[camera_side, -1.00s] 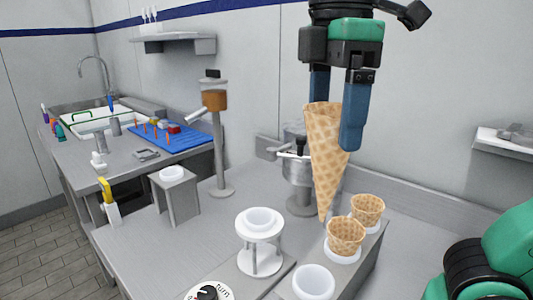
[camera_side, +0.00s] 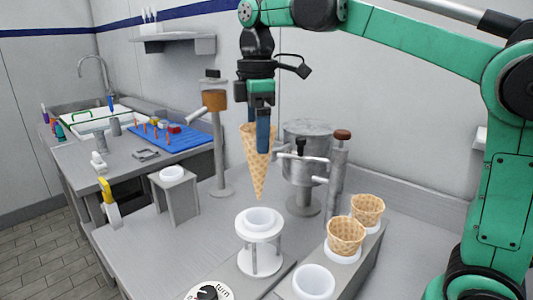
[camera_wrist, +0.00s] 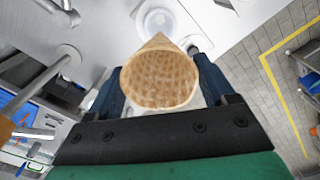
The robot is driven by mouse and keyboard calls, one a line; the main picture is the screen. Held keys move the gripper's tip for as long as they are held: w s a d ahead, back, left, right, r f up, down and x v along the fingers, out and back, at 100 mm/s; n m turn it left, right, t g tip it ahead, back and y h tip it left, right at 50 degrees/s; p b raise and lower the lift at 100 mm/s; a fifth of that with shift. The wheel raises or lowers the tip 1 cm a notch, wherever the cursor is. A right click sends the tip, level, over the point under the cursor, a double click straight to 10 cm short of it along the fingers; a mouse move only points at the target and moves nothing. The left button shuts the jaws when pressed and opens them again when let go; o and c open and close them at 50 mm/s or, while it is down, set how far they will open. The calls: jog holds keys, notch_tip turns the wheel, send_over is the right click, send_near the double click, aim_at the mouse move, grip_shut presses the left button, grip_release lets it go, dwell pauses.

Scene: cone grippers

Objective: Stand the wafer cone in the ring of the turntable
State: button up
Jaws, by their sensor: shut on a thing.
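My gripper (camera_side: 262,140) is shut on the wafer cone (camera_side: 257,172), which hangs upright with its tip down. The blue fingers close around the cone's upper part. The turntable's white ring (camera_side: 259,224) stands on posts, and the cone's tip is above it, apart from it. In the wrist view the cone's open mouth (camera_wrist: 163,80) faces the camera between the fingers, and a white round piece (camera_wrist: 158,20) shows partly beyond the tip.
Two waffle cups (camera_side: 346,234) (camera_side: 368,209) sit in a holder rack at the right, with an empty white holder (camera_side: 314,282) in front. A metal canister machine (camera_side: 306,150) stands just behind the cone. A dispenser post (camera_side: 218,150) stands to the left. A dial marked "turn" (camera_side: 208,293) is at the front.

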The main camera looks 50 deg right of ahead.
aim_at(259, 174)
jog(key=shift+f, duration=0.15)
jog(key=shift+f, duration=6.5)
jog(key=o, duration=0.7)
jog(key=shift+r, duration=2.8)
